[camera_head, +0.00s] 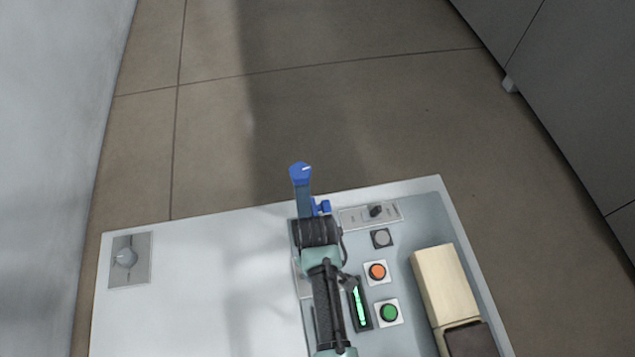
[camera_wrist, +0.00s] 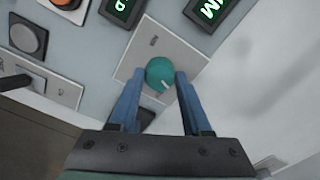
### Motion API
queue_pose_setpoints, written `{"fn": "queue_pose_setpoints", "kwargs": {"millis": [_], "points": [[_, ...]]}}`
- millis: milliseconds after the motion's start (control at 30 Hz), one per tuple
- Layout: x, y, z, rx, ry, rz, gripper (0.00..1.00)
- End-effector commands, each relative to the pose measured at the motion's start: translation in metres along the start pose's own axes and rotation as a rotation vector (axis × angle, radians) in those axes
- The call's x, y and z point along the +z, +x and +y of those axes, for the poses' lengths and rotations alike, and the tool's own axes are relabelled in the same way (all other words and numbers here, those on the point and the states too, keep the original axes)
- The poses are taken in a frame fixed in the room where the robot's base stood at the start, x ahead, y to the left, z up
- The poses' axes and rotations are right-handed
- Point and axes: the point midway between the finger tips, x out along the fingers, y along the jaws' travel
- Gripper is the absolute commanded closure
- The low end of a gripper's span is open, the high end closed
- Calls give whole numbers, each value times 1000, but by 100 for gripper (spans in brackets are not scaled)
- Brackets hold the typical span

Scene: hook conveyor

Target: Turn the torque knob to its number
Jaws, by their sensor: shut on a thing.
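The round teal knob (camera_wrist: 159,71) sits on a light square plate (camera_wrist: 178,42) in the wrist view. A short white mark on the knob points toward the lower right of the picture. A small dark label on the plate is too small to read. My gripper (camera_wrist: 160,77) is shut on the knob, one blue finger on each side. In the head view my arm covers the knob.
Beside the plate are two lit green displays (camera_wrist: 209,10), partly cut off, and a grey button (camera_wrist: 28,39). The head view shows an orange button (camera_head: 377,271), a green button (camera_head: 389,312), a lever switch (camera_head: 376,210) and a beige block (camera_head: 445,283). The left panel top is mostly clear.

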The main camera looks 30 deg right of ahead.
Motion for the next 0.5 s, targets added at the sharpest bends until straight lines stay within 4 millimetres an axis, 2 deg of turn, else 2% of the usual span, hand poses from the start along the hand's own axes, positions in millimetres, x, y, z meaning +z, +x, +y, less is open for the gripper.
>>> {"fn": "queue_pose_setpoints", "kwargs": {"millis": [500], "points": [[0, -2, 0, 0, 471, 0, 100]]}}
